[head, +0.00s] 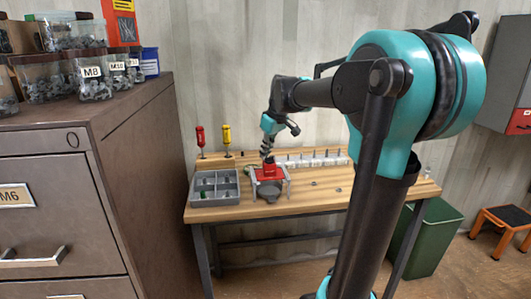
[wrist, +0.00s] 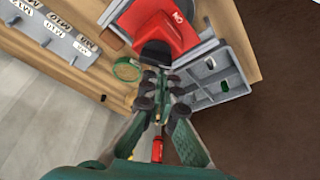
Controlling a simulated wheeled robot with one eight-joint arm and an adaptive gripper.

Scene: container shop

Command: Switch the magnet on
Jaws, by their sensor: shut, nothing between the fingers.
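The red magnet unit (head: 266,172) sits on a grey stand on the wooden workbench (head: 330,190), with a dark rounded part below its front. In the wrist view the red body (wrist: 163,24) has a small white marking on it, and a dark part (wrist: 155,53) faces my fingertips. My gripper (head: 267,157) is just above the red unit in the head view; in the wrist view (wrist: 154,88) its fingers are together and empty, close to the dark part. I cannot tell whether they touch it, and no switch position is readable.
A grey compartment tray (head: 214,188) stands left of the unit. Red (head: 200,136) and yellow (head: 226,135) screwdrivers stand behind it. A labelled rack (head: 310,160) runs along the back. A brown cabinet (head: 110,170) stands at left, a green bin (head: 428,240) at right.

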